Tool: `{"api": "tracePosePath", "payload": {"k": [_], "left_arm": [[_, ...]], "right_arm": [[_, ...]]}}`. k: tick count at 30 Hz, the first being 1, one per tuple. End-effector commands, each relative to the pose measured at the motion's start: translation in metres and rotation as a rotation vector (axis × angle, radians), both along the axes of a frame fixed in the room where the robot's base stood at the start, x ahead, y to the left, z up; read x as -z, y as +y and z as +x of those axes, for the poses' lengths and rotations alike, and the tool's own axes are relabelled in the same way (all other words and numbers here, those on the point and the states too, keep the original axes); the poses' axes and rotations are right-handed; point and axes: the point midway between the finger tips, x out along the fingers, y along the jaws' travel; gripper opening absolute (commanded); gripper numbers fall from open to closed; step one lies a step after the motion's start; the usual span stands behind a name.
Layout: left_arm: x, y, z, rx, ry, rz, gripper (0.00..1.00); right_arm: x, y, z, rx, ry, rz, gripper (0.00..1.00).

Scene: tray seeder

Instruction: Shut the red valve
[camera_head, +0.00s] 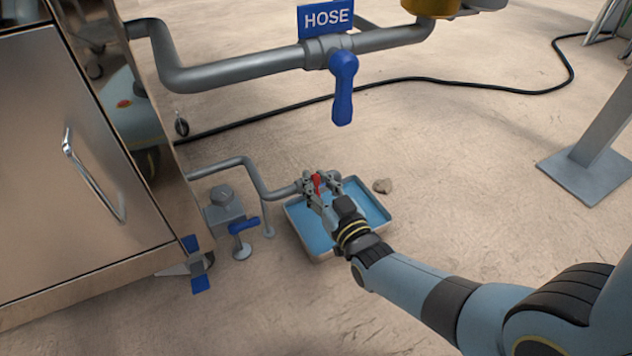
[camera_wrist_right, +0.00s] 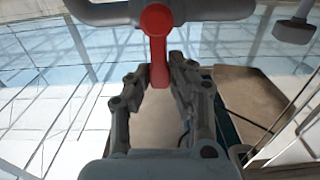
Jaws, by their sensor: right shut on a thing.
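The red valve handle (camera_head: 317,183) sits on the end of the lower grey pipe (camera_head: 258,183), above a shallow tray of blue water (camera_head: 378,198). In the right wrist view the red handle (camera_wrist_right: 157,45) hangs from the grey pipe (camera_wrist_right: 215,10), its lower end between the fingers. My right gripper (camera_head: 320,188) is shut on the red handle, with a finger at each side of it; it also shows in the right wrist view (camera_wrist_right: 159,78). My left gripper is not in view.
A blue handle (camera_head: 343,88) hangs from the upper pipe under a HOSE sign (camera_head: 326,18). A steel cabinet (camera_head: 75,150) stands at left, a small blue-handled fitting (camera_head: 243,225) beside it. A black hose (camera_head: 440,82) crosses the floor. A grey post foot (camera_head: 588,177) stands at right.

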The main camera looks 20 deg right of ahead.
Motion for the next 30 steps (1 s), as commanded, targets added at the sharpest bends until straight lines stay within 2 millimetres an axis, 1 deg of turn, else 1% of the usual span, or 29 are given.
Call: {"api": "tracePosePath", "payload": {"k": [9,10,15,22,25,28,30], "left_arm": [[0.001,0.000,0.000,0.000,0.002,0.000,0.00],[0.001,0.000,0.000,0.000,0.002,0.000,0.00],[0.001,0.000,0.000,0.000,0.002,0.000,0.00],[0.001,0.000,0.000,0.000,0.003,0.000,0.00],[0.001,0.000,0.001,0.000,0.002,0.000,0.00],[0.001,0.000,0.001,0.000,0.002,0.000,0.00],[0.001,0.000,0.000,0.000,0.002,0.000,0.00]], "right_arm": [[0.002,-0.001,-0.002,0.001,0.006,0.004,0.00],[0.002,-0.001,-0.002,0.001,0.006,0.004,0.20],[0.002,-0.001,-0.001,0.001,0.004,0.003,0.42],[0.001,0.000,-0.001,0.001,0.002,0.002,0.43],[0.001,0.000,-0.004,0.001,0.003,0.002,0.43],[0.002,-0.001,-0.016,0.001,0.004,0.002,0.43],[0.002,-0.001,-0.030,0.001,0.005,0.002,0.43]]}}
